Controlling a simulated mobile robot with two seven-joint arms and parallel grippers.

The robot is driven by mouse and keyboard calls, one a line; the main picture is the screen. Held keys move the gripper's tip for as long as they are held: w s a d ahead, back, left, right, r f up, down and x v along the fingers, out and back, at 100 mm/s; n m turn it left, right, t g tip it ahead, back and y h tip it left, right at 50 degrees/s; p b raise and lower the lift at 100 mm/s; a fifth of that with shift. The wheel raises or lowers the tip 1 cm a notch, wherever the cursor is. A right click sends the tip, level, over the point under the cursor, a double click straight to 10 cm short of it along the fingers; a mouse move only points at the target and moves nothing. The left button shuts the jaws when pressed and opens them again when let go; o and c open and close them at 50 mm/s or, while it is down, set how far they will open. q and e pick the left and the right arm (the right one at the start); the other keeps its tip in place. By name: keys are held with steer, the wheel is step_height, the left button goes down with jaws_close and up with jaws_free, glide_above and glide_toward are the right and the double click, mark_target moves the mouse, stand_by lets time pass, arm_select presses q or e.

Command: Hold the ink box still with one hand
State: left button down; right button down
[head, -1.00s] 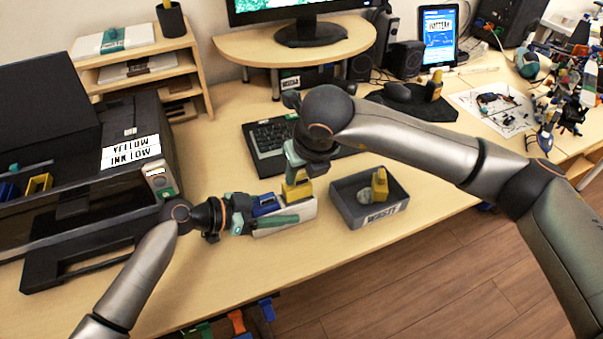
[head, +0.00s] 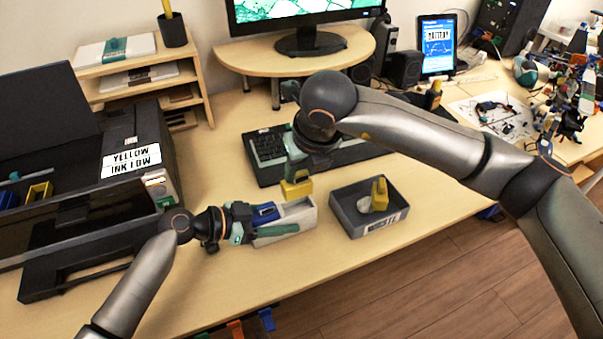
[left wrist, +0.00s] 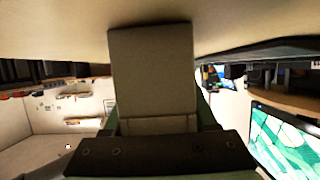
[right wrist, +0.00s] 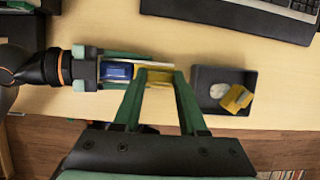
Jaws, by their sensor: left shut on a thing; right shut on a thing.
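The ink box (head: 300,218) is a small pale open box on the desk. It holds a blue cartridge (head: 265,212). My left gripper (head: 270,226) is shut on the box, one green finger along each long side; the box also fills the space between the fingers in the left wrist view (left wrist: 153,80). My right gripper (head: 297,174) is above the box's right end, shut on a yellow cartridge (head: 296,189). That cartridge is raised, with the box's hollow showing below it. In the right wrist view the yellow cartridge (right wrist: 155,77) shows between the fingers.
A dark grey bin (head: 375,228) labelled WASTE stands right of the box, with another yellow cartridge (head: 379,195) and a whitish lump inside. The printer (head: 130,135), labelled YELLOW INK LOW, is at the left. A keyboard (head: 268,148) lies behind. The desk's front edge is near.

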stand_by(0.3)
arm_select(q)
steer(key=shift+c, duration=0.6)
jaws_free()
steer(key=v, duration=1.2)
steer(key=shift+s, duration=0.1)
